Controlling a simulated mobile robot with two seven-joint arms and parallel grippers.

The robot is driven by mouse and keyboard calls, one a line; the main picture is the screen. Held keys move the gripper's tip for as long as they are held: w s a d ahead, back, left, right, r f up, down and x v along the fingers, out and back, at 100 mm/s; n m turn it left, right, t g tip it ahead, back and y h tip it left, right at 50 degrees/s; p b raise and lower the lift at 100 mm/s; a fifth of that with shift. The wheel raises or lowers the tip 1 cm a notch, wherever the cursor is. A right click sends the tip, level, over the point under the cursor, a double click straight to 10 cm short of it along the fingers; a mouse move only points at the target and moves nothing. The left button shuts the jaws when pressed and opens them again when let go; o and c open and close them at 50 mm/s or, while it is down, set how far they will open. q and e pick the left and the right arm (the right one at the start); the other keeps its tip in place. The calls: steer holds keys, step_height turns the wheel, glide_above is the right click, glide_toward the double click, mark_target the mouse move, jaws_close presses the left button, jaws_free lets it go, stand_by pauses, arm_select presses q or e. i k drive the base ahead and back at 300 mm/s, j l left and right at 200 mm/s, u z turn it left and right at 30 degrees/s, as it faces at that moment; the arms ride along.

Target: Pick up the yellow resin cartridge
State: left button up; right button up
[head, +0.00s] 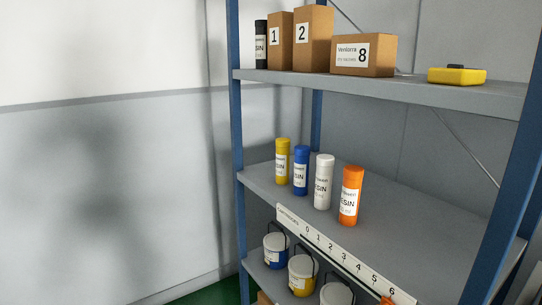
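The yellow resin cartridge (282,161) stands upright on the middle shelf (400,233), at the left end of a row of cartridges. It has a white label on its front. A blue cartridge (301,170) stands just to its right. A white cartridge (323,181) and an orange cartridge (350,195) stand further right and nearer. Neither of my grippers shows in the head view.
The upper shelf (420,93) holds a black cartridge (261,45), cardboard boxes (313,39) and a yellow case (457,75). Blue posts (236,140) frame the rack. A number strip (343,256) runs along the middle shelf's front. Buckets (302,274) stand below.

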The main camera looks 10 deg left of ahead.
mark_target(282, 145)
steer(key=i+j+u, duration=0.1)
steer(key=i+j, duration=0.65)
steer(key=i, duration=0.05)
